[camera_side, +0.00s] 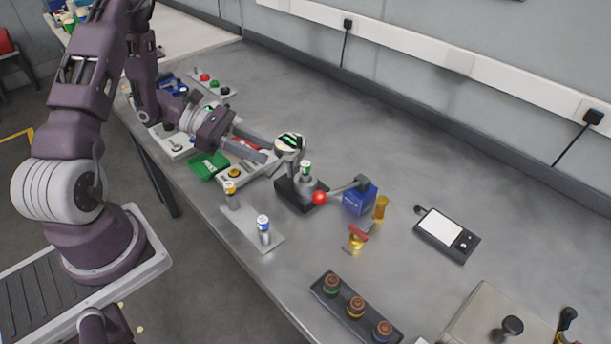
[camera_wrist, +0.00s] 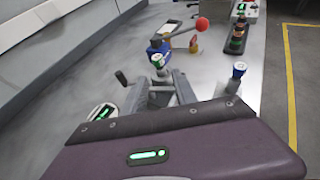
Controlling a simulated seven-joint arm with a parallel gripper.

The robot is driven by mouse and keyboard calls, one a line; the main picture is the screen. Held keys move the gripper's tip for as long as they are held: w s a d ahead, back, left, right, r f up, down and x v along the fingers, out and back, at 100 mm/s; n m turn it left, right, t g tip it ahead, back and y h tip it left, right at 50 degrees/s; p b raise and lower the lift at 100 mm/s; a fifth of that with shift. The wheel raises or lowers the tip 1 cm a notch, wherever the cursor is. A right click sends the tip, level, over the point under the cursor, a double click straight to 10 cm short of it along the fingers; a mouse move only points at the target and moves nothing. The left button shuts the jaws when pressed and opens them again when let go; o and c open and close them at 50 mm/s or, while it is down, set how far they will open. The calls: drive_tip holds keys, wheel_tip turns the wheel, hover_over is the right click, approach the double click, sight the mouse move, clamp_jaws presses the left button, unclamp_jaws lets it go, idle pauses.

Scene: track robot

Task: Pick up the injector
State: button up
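A small grey cylinder with a white and green cap (camera_side: 305,168) stands upright at the dark press-like stand (camera_side: 290,192); it looks like the injector, though no label confirms this. It also shows in the wrist view (camera_wrist: 157,62), straight ahead of my gripper. My gripper (camera_side: 287,158) is low over the bench, right beside this cylinder. In the wrist view its grey fingers (camera_wrist: 165,88) reach toward the cylinder from either side. I cannot tell whether they touch it or how far apart they are. The cylinder's lower part is partly hidden.
A red-ball lever (camera_side: 320,198) and a blue box (camera_side: 360,199) stand close to the right. A plate (camera_side: 248,232) holds a yellow-capped and a blue-capped cylinder in front. A green box (camera_side: 208,166) lies left. A black-and-white scale (camera_side: 446,234) stands right.

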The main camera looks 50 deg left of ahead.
sight(306, 171)
drive_tip(key=x, duration=1.2)
drive_tip(key=shift+w+a+f, duration=0.1)
drive_tip(key=shift+a+f, duration=0.1)
clamp_jaws()
